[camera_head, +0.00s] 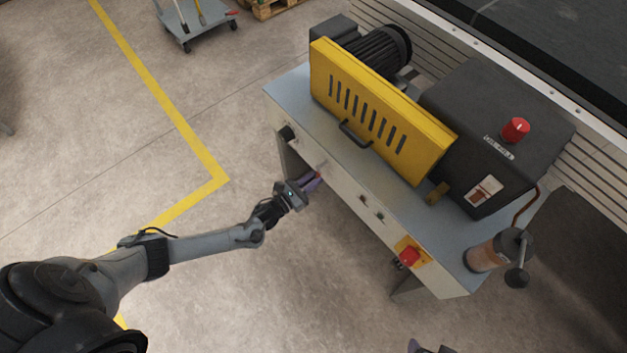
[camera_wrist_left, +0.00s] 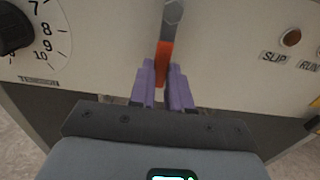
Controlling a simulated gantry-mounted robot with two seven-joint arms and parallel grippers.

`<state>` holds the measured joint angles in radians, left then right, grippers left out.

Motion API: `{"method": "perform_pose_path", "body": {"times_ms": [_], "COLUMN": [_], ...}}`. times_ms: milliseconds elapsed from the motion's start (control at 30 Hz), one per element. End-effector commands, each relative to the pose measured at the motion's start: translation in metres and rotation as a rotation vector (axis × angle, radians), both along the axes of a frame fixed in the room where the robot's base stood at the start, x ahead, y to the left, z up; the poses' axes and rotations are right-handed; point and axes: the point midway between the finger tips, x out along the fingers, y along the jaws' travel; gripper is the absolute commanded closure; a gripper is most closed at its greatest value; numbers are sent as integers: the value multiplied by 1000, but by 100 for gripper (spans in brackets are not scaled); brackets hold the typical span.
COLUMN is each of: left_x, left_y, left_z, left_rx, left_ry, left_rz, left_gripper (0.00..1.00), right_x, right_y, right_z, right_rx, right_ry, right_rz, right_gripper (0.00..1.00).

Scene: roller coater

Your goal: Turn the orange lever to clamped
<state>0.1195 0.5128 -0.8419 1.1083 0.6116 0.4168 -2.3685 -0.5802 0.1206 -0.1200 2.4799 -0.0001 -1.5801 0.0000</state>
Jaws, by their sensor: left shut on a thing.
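The orange lever (camera_wrist_left: 166,56) is on the front panel of the machine, with a grey bolt-like pivot at its upper end in the left wrist view. My left gripper (camera_wrist_left: 166,88) has its purple fingers on both sides of the lever's lower end and is shut on it. In the head view my left gripper (camera_head: 314,180) is at the front panel, left of its middle, and hides most of the lever. No clamped mark is readable.
A black tension knob (camera_wrist_left: 14,28) with a number dial is left of the lever. SLIP and RUN labels with a lamp (camera_wrist_left: 290,38) are to its right. A red emergency button (camera_head: 409,256) and a crank handle (camera_head: 517,277) are at the right end. The floor in front is clear.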

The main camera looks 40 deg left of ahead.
Motion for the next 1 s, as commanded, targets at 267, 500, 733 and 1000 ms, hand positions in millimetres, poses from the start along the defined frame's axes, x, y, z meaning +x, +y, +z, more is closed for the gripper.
{"method": "perform_pose_path", "body": {"times_ms": [267,500,733,1000], "left_x": [1,1,0,-11], "left_y": [1,1,1,3], "left_z": [1,1,0,1], "left_rx": [7,6,5,5], "left_ry": [-4,-3,-2,0], "left_rz": [1,1,1,0], "left_gripper": [100,61,56,56], "right_x": [0,0,0,0], "right_y": [1,1,1,-1], "right_z": [0,0,0,5], "right_rx": [5,5,2,-5], "right_ry": [0,0,0,0], "right_rz": [-4,-4,-1,4], "right_gripper": [24,24,24,24]}}
